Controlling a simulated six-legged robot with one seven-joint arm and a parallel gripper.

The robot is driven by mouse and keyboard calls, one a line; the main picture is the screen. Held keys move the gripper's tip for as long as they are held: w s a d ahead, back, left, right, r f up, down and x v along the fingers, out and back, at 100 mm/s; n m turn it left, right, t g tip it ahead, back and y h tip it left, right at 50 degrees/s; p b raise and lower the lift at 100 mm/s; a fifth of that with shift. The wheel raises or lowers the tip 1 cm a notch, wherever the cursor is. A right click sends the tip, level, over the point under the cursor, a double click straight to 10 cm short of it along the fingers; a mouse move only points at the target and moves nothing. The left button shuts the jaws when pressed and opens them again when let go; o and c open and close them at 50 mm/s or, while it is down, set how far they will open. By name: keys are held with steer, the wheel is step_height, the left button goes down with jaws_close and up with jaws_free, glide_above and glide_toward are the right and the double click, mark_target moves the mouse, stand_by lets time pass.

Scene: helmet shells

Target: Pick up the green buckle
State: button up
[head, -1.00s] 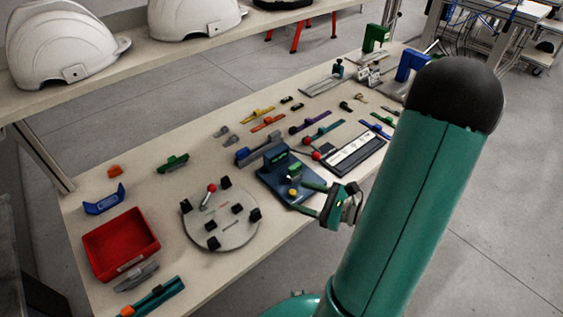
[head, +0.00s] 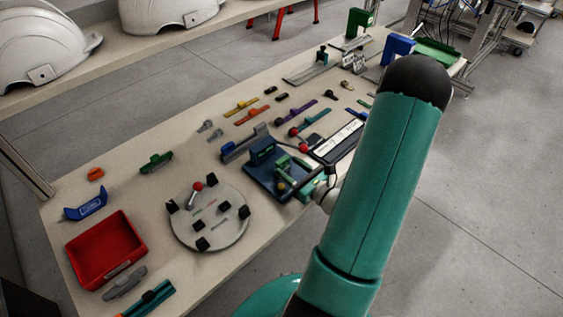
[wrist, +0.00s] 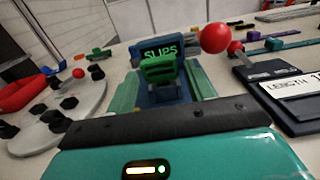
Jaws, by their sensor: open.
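A green buckle-like piece (wrist: 160,72) stands at the front of a dark blue stand (wrist: 180,48) with a lit sign reading "SLIPS" in the wrist view. In the head view the stand (head: 262,152) is near the table's front edge, and the green piece on it is small and partly hidden. Another green buckle-like part (head: 155,162) lies farther left on the table.
A red ball knob (wrist: 215,38) stands close right of the stand. A black-framed panel (head: 338,140) lies to the right. A round grey plate (head: 208,220) with black blocks and a red tray (head: 105,249) lie to the left. Several coloured strips lie behind.

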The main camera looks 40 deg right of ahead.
mark_target(285, 162)
steer(key=w, duration=0.5)
steer(key=shift+w+a+r, duration=0.15)
steer(key=shift+w, duration=0.15)
steer(key=c, duration=0.8)
steer(key=shift+r, duration=0.15)
